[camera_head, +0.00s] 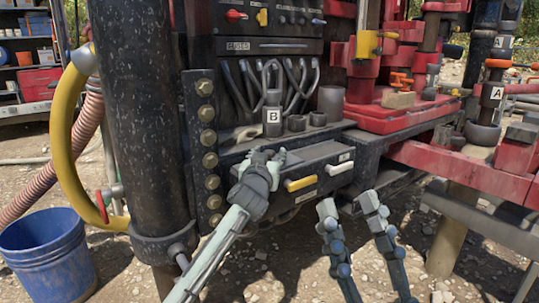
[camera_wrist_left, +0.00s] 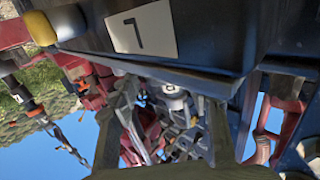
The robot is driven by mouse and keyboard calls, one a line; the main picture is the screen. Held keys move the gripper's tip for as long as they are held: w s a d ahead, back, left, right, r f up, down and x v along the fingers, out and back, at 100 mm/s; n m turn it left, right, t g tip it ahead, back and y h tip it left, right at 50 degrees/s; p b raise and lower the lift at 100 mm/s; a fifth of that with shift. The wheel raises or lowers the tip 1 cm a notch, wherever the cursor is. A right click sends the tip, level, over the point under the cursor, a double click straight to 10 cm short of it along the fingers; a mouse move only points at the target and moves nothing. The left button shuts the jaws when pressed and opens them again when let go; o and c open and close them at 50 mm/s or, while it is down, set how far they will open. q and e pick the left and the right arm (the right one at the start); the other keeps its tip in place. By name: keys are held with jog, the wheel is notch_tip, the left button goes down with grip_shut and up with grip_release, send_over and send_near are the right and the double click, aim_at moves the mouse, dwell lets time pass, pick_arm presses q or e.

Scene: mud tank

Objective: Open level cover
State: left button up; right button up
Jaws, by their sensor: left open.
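A dark box front (camera_head: 325,172) has a yellow handle (camera_head: 300,183), a white handle (camera_head: 341,168) and small white labels. Which part is the level cover is not clear. In the left wrist view, a dark panel (camera_wrist_left: 215,55) with a white label (camera_wrist_left: 143,27) and a yellow handle end (camera_wrist_left: 40,27) fills the top. My left gripper (camera_head: 269,156) is at the left end of the box; whether it touches is unclear. Its spread fingers also show in the wrist view (camera_wrist_left: 168,100), with nothing held between them. My right gripper (camera_head: 350,208) is open and empty below the box.
A thick dark post (camera_head: 137,110) and a bolted plate (camera_head: 206,150) stand left of the box. A shelf with a block labelled B (camera_head: 273,115) and hoses sits behind it. Red machinery (camera_head: 400,110) is at the right. A blue bucket (camera_head: 48,262) stands on the ground.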

pick_arm(q)
jog(key=shift+w+d, duration=0.1)
jog(key=shift+w, duration=0.6)
grip_shut()
